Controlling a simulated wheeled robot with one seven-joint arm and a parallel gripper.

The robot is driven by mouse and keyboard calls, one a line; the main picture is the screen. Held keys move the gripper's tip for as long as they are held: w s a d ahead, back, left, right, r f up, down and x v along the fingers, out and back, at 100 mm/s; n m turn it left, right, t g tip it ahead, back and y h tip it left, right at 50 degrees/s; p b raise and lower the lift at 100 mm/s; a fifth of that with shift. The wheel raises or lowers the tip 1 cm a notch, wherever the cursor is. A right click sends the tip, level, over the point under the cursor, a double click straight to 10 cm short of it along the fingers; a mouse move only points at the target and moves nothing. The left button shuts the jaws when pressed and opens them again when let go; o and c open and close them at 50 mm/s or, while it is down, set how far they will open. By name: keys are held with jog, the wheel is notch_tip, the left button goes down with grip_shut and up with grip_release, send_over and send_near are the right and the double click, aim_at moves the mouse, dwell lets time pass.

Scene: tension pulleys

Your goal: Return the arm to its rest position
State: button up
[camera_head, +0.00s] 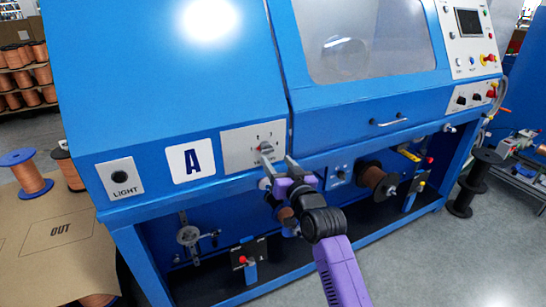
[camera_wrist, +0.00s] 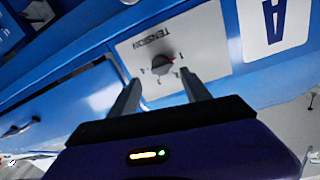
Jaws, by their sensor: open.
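My gripper (camera_head: 278,170) is in front of the blue machine's panel (camera_head: 200,110), just below the tension knob (camera_head: 266,148). In the wrist view my gripper (camera_wrist: 162,92) has its two grey fingers apart, with nothing between them. The dark tension knob (camera_wrist: 162,64) sits on its grey plate beyond the fingertips, and a gap appears to lie between them. My purple and black arm reaches up from the bottom of the head view.
A LIGHT button plate (camera_head: 121,178) and a letter A label (camera_head: 190,161) are left of the knob. A copper spool (camera_head: 375,180) and levers sit under the machine. A cardboard surface marked OUT (camera_head: 62,233) is at left, and black stacked spools (camera_head: 472,182) stand at right.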

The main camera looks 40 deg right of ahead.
jog(key=shift+v, duration=1)
jog(key=s+a+r+t+h, duration=0.1)
jog(key=s+a+r+t, duration=0.1)
jog(key=s+r, duration=0.2)
jog(key=s+a+f+n+g+y+p, duration=0.1)
jog(key=s+a+f+n+y, duration=0.1)
jog(key=s+a, duration=0.5)
jog(key=s+a+f+n+g+y+p, duration=0.1)
jog(key=s+a, duration=0.7)
jog(key=s, duration=1.1)
jog(key=s+a+f+n+g+y+p, duration=0.1)
jog(key=s+a+f+n+g+y, duration=0.1)
jog(key=s+a, duration=0.6)
jog(key=s+f+n+y, duration=0.1)
jog(key=s+f+y, duration=0.1)
jog(key=s, duration=0.3)
jog(key=shift+f+p, duration=0.35)
jog(key=shift+f, duration=0.5)
